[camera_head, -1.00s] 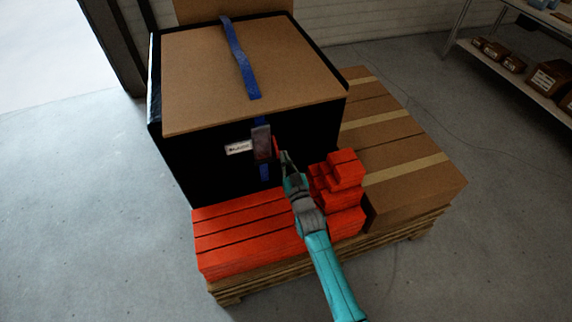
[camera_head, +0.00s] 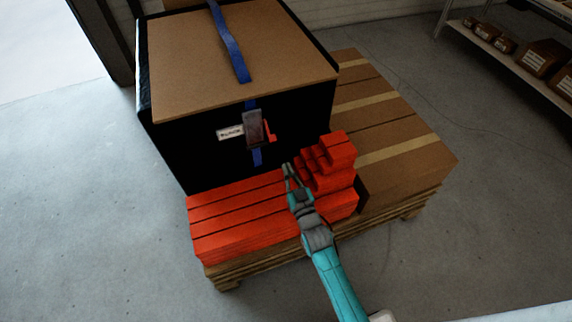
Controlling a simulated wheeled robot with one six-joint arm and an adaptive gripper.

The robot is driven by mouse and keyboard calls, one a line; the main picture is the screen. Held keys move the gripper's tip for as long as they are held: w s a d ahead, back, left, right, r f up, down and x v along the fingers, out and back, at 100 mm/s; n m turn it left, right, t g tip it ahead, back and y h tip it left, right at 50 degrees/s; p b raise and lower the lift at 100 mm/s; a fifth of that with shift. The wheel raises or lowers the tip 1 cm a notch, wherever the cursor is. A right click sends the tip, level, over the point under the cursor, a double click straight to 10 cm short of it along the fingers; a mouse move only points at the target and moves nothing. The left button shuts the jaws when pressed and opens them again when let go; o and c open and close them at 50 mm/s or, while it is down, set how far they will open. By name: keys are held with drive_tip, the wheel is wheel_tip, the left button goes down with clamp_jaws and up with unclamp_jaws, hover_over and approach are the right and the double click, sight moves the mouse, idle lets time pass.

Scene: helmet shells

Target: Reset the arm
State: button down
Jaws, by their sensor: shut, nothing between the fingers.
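My gripper (camera_head: 288,170) is at the end of my teal arm, in front of the black box and above the red boxes. Its fingers are shut and empty, apart from the box front. The large black box (camera_head: 200,160) has a brown lid panel (camera_head: 200,65) and a blue strap (camera_head: 228,45) across it. A grey buckle (camera_head: 254,128) with a red lever (camera_head: 270,133) sits on the strap at the box's front, beside a white label (camera_head: 230,132).
Long red boxes (camera_head: 235,215) and stacked small red boxes (camera_head: 335,150) stand close around my gripper on a wooden pallet (camera_head: 235,272). Brown cartons (camera_head: 395,135) lie to the right. A shelf (camera_head: 510,60) stands at the back right. Grey floor lies clear at the left.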

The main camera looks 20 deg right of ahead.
idle(0.5)
drive_tip(key=s+f+g, duration=0.1)
drive_tip(key=s+g, duration=0.1)
drive_tip(key=s, duration=2.4)
drive_tip(key=s+r+g, duration=0.1)
drive_tip(key=s+r, duration=0.5)
drive_tip(key=s, duration=0.3)
drive_tip(key=s+r+g, duration=0.1)
drive_tip(key=s+r, duration=0.4)
drive_tip(key=s, duration=0.4)
drive_tip(key=shift+s+r+g, duration=0.15)
drive_tip(key=shift+r+g, duration=0.15)
drive_tip(key=shift+r, duration=0.05)
